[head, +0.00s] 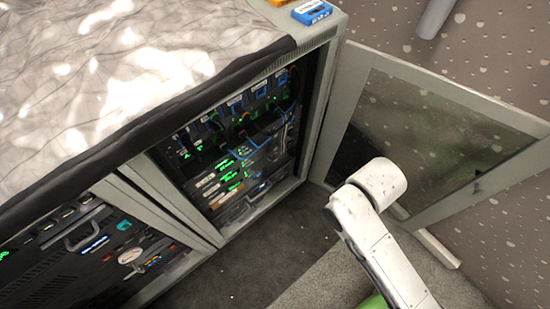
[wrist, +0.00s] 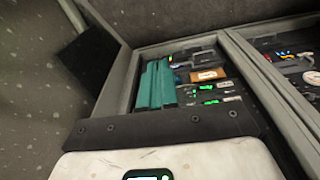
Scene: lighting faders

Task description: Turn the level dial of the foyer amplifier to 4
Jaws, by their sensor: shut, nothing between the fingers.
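Rack units stand in two bays of a grey cabinet (head: 327,105). The labels are too small to read, so I cannot tell which unit is the foyer amplifier or read a level dial. A unit with a pale round face (head: 130,255) is in the left bay; a similar pale face (wrist: 312,77) shows at the right edge of the wrist view. Green-lit units (head: 230,175) fill the right bay; green-lit units also show in the wrist view (wrist: 207,88).
A glazed cabinet door (head: 357,60) stands open at the right, close to my arm. A grey post (head: 172,195) divides the bays. Blue cables (head: 262,133) hang in the right bay. Dark floor (head: 265,255) in front is clear.

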